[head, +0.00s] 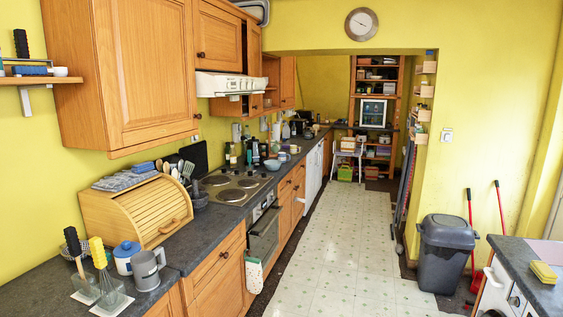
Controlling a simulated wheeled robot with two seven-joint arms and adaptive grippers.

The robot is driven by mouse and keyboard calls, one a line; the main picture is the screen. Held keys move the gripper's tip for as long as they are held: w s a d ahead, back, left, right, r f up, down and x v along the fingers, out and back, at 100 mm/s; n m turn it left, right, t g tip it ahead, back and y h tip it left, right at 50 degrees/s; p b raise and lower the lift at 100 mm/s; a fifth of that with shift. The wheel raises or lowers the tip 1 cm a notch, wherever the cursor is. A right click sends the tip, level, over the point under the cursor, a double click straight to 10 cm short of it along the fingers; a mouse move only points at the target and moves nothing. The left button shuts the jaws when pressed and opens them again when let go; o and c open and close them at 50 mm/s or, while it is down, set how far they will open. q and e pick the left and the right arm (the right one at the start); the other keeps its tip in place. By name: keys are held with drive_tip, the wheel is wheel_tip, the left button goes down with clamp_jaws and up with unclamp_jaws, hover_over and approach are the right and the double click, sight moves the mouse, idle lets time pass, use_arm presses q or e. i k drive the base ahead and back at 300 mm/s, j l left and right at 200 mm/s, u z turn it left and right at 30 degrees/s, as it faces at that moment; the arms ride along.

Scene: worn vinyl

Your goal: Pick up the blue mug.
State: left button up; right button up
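A small blue mug (284,156) appears to stand on the left counter, well beyond the hob; it is small in the head view and its details are hard to tell. A pale yellowish mug (294,149) stands just behind it, and a light blue bowl (272,165) is in front of it, to its left. Neither of my grippers shows in the head view.
The tiled floor (345,240) is clear. A grey bin (446,252) stands at right, near another counter (535,265).

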sight(282, 156)
drive_tip(key=i+l+z, duration=0.3)
drive_tip(key=i, duration=0.6)
drive_tip(key=i+z, duration=0.25)
drive_tip(key=i, duration=2.65)
drive_tip(key=i+l+u, duration=0.15)
drive_tip(key=i+u, duration=0.25)
drive_tip(key=i, duration=0.25)
drive_tip(key=i+l+u, duration=0.4)
drive_tip(key=i, duration=0.25)
drive_tip(key=i+l+u, duration=0.45)
drive_tip(key=i+l, duration=0.05)
drive_tip(key=i, duration=0.05)
